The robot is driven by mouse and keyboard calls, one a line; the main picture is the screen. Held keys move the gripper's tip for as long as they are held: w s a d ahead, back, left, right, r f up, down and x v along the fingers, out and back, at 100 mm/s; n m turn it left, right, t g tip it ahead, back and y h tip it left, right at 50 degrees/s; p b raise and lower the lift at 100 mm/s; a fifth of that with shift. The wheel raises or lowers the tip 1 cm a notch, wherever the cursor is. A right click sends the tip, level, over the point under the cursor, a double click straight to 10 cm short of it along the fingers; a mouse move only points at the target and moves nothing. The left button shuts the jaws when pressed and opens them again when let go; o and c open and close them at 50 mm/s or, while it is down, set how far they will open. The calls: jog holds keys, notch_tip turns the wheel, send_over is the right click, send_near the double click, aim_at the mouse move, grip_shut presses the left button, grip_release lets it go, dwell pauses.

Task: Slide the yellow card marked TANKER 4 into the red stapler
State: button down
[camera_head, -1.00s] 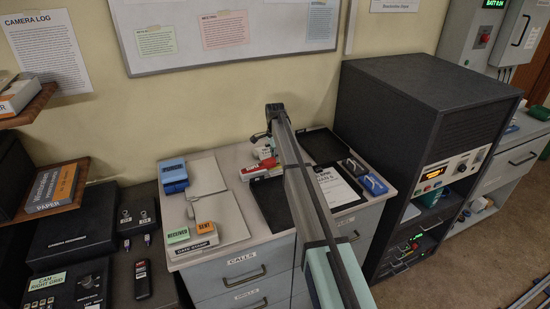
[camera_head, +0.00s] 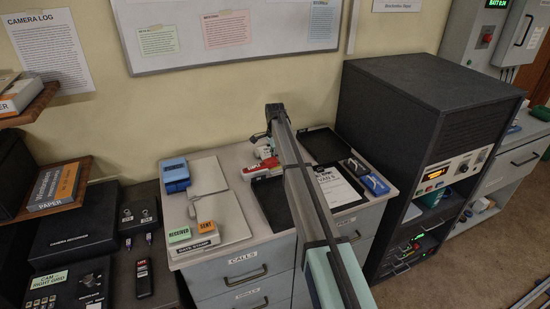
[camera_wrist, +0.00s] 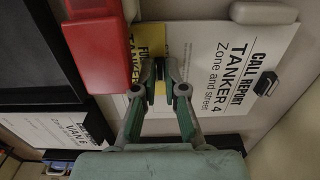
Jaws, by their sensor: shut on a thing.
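In the wrist view my gripper (camera_wrist: 159,72) is shut on the yellow card (camera_wrist: 149,38), whose visible print reads TANKER. The card lies over a white call report sheet (camera_wrist: 205,65) marked TANKER 4. The red stapler (camera_wrist: 100,55) is just left of the card. The card's left edge is close to the stapler; I cannot tell whether any of it is inside. In the head view the red stapler (camera_head: 262,170) shows on the desk left of my arm. My arm hides most of the card area there.
A black clip (camera_wrist: 266,83) holds the report sheet. A black clipboard (camera_head: 273,204) lies in front of the stapler, and a sheet marked VAN 6 (camera_head: 337,187) lies to the right. Blue boxes (camera_head: 175,175) and RECEIVED and SENT stamps stand left. A dark cabinet (camera_head: 400,130) rises at right.

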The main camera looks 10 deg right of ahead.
jog(key=c, duration=1.2)
grip_release()
jog(key=shift+a+f, duration=0.1)
jog(key=shift+o, duration=0.2)
jog(key=shift+s, duration=0.1)
jog(key=shift+s, duration=0.1)
jog(key=shift+c, duration=0.8)
